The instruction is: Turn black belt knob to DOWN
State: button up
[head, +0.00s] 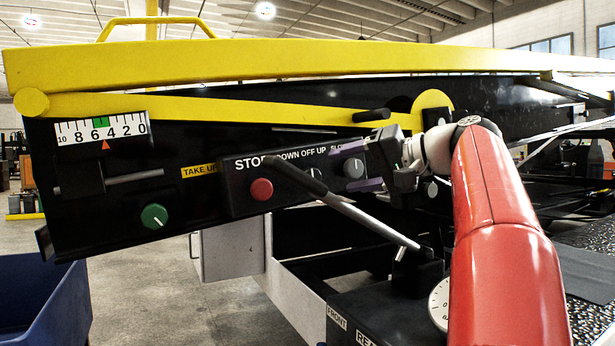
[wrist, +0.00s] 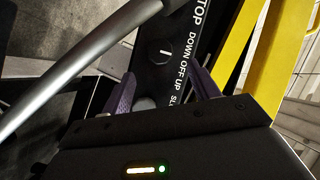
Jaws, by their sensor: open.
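The black belt knob (head: 313,174) sits on the sloping control panel under the DOWN OFF UP label, right of the red STOP button (head: 261,189). In the wrist view the black knob (wrist: 163,52) shows a short white pointer line; it looks nearest OFF, but is too small to be sure. My gripper (head: 348,167) is open at the panel's right end, near the grey knob (head: 353,168). In the wrist view my gripper (wrist: 162,72) has its purple fingers on either side of the panel, with the black knob ahead of the tips, untouched.
A grey lever (head: 365,222) slants in front of the panel, and passes close by on the left of the wrist view. A green knob (head: 154,216) is at lower left. A yellow rail (head: 250,62) runs above. A blue bin (head: 45,300) stands at lower left.

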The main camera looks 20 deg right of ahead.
aim_at(318, 173)
jog(key=x, duration=0.7)
jog(key=shift+c, duration=0.4)
jog(key=c, duration=0.9)
jog(key=shift+p, duration=0.3)
jog(key=n+h, duration=0.1)
jog(key=n+g+h+p, duration=0.1)
jog(key=n, duration=0.1)
jog(key=shift+a+r, duration=0.2)
jog(key=shift+r, duration=0.05)
jog(key=shift+s+a+n+g+h, duration=0.15)
jog(key=shift+n+g+h, duration=0.15)
jog(key=shift+n+h, duration=1)
